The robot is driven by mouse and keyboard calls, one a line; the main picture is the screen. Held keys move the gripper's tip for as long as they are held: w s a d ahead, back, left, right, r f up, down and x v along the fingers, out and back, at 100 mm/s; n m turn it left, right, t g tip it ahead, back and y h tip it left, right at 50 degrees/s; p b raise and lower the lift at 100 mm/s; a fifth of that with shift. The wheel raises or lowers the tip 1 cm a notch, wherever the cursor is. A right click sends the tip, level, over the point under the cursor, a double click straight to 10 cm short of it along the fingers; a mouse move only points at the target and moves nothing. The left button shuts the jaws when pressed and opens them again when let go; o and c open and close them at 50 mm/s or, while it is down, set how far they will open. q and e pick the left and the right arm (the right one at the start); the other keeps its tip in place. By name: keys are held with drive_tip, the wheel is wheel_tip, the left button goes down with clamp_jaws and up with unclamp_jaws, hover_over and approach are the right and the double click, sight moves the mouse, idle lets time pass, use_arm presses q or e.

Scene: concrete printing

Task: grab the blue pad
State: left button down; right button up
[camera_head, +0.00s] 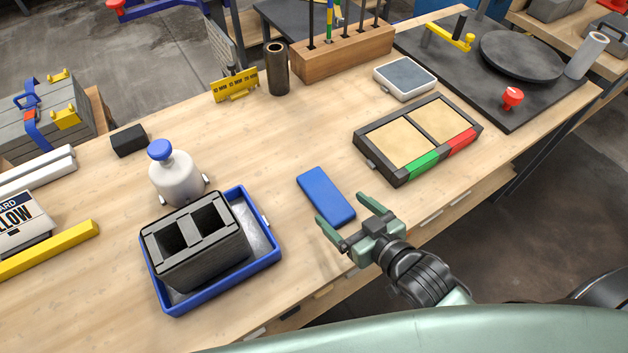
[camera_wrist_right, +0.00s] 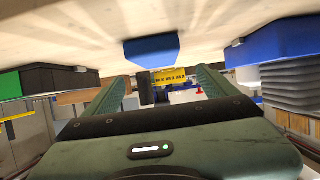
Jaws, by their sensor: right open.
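The blue pad (camera_head: 325,194) is a flat rectangular block lying on the wooden bench near its front edge. In the right wrist view, which looks turned over, the blue pad (camera_wrist_right: 152,48) shows ahead between the fingers. My right gripper (camera_head: 341,209) is open, with its two green fingers spread at the near end of the pad. Nothing is held between them. In the wrist view the right gripper (camera_wrist_right: 163,80) is also open, with a gap between the fingers and the pad. I cannot tell whether a finger touches the pad. My left gripper is not in view.
Left of the pad is a blue tray (camera_head: 222,291) holding a grey two-hole block (camera_head: 200,245). A white bottle (camera_head: 176,180) stands behind it. Right is a black frame (camera_head: 369,154) with tan panels and green and red strips. The bench behind the pad is clear.

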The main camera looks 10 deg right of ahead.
sight(327, 197)
drive_tip(key=shift+w+a+f, duration=0.15)
drive_tip(key=shift+w, duration=0.3)
drive_tip(key=shift+w+a+f, duration=0.1)
drive_tip(key=shift+w+f, duration=0.05)
drive_tip(key=shift+w, duration=0.15)
drive_tip(key=shift+w+a+f, duration=0.1)
drive_tip(key=shift+w+f, duration=0.15)
drive_tip(key=shift+w, duration=0.25)
drive_tip(key=p+x, duration=0.1)
drive_tip(key=x, duration=0.3)
drive_tip(key=shift+s+f, duration=0.1)
drive_tip(key=shift+f, duration=0.05)
drive_tip(key=shift+w+f, duration=0.15)
drive_tip(key=shift+w, duration=0.05)
drive_tip(key=shift+c, duration=0.4)
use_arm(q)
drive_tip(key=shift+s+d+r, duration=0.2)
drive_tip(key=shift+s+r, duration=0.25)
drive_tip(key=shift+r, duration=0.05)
use_arm(e)
drive_tip(key=c, duration=1.5)
